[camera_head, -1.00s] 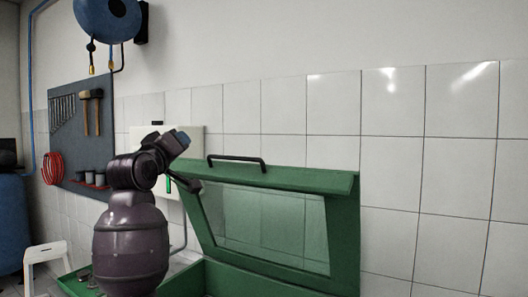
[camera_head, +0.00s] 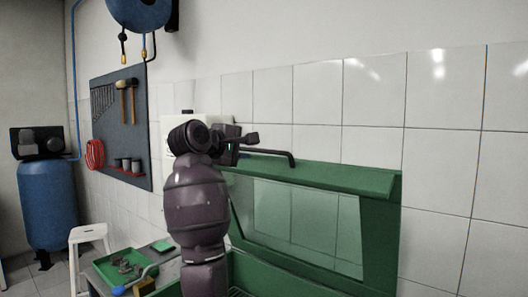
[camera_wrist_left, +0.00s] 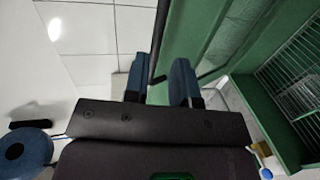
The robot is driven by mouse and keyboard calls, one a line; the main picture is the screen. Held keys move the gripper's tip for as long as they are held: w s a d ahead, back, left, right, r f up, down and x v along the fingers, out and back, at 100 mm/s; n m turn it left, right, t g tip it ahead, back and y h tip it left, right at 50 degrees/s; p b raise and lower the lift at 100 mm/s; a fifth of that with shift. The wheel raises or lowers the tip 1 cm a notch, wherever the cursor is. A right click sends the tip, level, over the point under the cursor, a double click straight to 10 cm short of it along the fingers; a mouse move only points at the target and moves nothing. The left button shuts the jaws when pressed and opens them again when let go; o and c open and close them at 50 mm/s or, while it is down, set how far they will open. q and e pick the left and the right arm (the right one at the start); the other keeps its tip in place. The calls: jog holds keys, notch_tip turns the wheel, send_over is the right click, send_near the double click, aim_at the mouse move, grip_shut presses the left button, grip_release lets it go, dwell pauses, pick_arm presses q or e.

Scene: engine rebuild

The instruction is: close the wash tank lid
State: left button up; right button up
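The green wash tank lid (camera_head: 385,184) with its clear window stands raised in the head view, tilted against the tiled wall. Its black bar handle (camera_head: 270,152) runs along the top edge. The green tank (camera_head: 255,272) lies below it, partly hidden by my arm. My left gripper (camera_head: 243,143) is at the left end of the handle. In the left wrist view, the blue fingers of the gripper (camera_wrist_left: 160,82) are apart, with the dark handle (camera_wrist_left: 160,45) showing in line with the gap. I cannot tell if they touch it. My right gripper is out of view.
A green tray (camera_head: 115,264) with small parts stands left of the tank, and a white stool (camera_head: 88,235) beside it. A blue compressor (camera_head: 47,200) and tool board (camera_head: 120,125) are farther left. A wire rack (camera_wrist_left: 295,75) shows inside the tank.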

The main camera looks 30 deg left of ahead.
aim_at(261, 151)
pick_arm(q)
jog(key=p+x, duration=0.1)
jog(key=x, duration=0.7)
jog(key=shift+w+d+p, duration=0.1)
jog(key=shift+w+p, duration=0.15)
jog(key=shift+p, duration=0.1)
grip_shut()
